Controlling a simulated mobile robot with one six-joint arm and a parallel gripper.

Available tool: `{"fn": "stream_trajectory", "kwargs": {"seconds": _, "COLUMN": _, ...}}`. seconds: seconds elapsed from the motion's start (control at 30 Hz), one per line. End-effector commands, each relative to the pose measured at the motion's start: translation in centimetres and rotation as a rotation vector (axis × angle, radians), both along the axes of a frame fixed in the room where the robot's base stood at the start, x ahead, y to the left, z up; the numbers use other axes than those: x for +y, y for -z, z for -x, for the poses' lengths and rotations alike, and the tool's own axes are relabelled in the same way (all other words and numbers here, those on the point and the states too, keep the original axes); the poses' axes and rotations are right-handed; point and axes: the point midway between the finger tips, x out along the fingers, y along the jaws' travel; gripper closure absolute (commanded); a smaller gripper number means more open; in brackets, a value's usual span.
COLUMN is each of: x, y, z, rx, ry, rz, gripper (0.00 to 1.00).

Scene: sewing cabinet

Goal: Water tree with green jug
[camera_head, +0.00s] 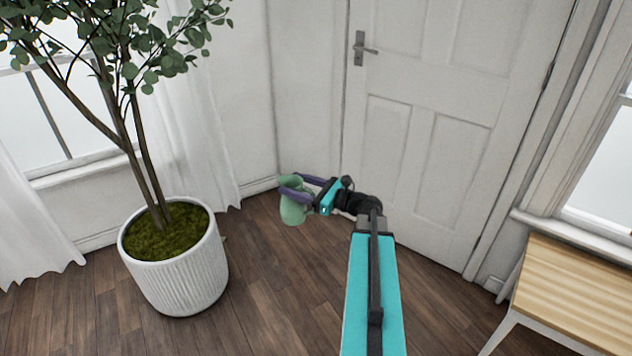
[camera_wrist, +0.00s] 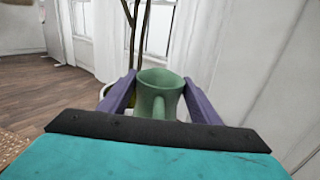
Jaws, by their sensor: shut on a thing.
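The green jug (camera_head: 293,208) is held in the air by my gripper (camera_head: 297,190), right of the tree's pot in the head view. My gripper's purple fingers are shut around the jug's sides. In the wrist view the jug (camera_wrist: 158,92) stands about upright between the fingers, its open rim up; its contents cannot be seen. The tree (camera_head: 125,100) grows from moss-topped soil (camera_head: 165,235) in a white ribbed pot (camera_head: 180,275) on the floor at left. A clear gap separates jug and pot. In the wrist view the tree trunk (camera_wrist: 140,40) shows behind the jug, which hides most of the pot.
A white door (camera_head: 430,110) stands behind my arm. A wooden-topped table (camera_head: 570,295) is at the lower right. White curtains (camera_head: 190,110) hang by the window behind the tree. The wooden floor (camera_head: 265,300) between pot and arm is clear.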

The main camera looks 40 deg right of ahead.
Motion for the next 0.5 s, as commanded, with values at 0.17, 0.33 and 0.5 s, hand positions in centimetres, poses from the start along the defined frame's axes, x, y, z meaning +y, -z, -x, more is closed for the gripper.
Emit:
{"fn": "stream_trajectory", "kwargs": {"seconds": 0.17, "x": 4.2, "y": -1.7, "z": -1.3, "rx": -0.002, "ry": -0.066, "rz": -0.001, "gripper": 0.95}}
{"fn": "stream_trajectory", "kwargs": {"seconds": 0.33, "x": 8.0, "y": -3.0, "z": -2.2, "rx": -0.002, "ry": -0.128, "rz": -0.001, "gripper": 0.95}}
{"fn": "stream_trajectory", "kwargs": {"seconds": 0.5, "x": 11.8, "y": -4.2, "z": -3.0, "rx": -0.002, "ry": -0.19, "rz": -0.001, "gripper": 0.95}}
